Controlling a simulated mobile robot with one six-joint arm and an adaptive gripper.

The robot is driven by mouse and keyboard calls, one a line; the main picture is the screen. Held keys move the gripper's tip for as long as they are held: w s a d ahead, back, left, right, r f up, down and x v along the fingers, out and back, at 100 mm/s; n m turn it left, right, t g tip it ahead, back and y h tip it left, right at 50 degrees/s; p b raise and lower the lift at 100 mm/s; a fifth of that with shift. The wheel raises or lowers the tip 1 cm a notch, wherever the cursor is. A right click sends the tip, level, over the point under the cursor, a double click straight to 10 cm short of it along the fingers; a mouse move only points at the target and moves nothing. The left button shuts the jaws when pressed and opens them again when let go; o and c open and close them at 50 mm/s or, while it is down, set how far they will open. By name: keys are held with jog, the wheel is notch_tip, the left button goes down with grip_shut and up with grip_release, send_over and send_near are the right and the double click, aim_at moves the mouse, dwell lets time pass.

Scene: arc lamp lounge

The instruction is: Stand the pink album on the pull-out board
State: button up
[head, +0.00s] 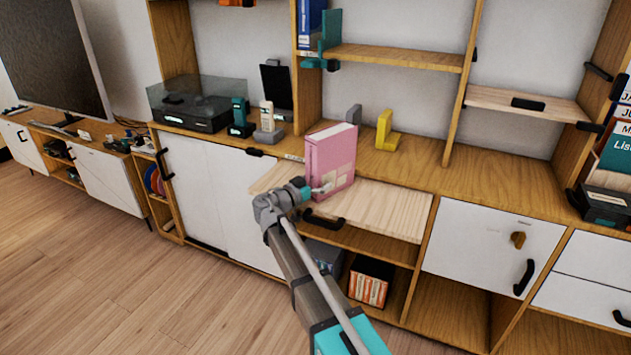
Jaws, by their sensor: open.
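The pink album (330,152) is upright, with its lower edge at the pull-out board (388,209). The board is pale wood with a dark handle and sticks out from the cabinet front. My gripper (319,189) is open at the album's lower front, very close to it. Whether a fingertip touches the album cannot be told. The arm and gripper hide the left part of the board and some of the album's lower left edge.
Behind the album, a grey bookend (354,115) and a yellow bookend (385,130) stand on the cabinet top. Left are a turntable (190,108) and two phone-like items. A box of orange-spined items (369,284) sits below the board.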

jog(key=shift+r, duration=0.15)
jog(key=v, duration=1.2)
dwell(0.3)
jog(key=shift+s, duration=0.1)
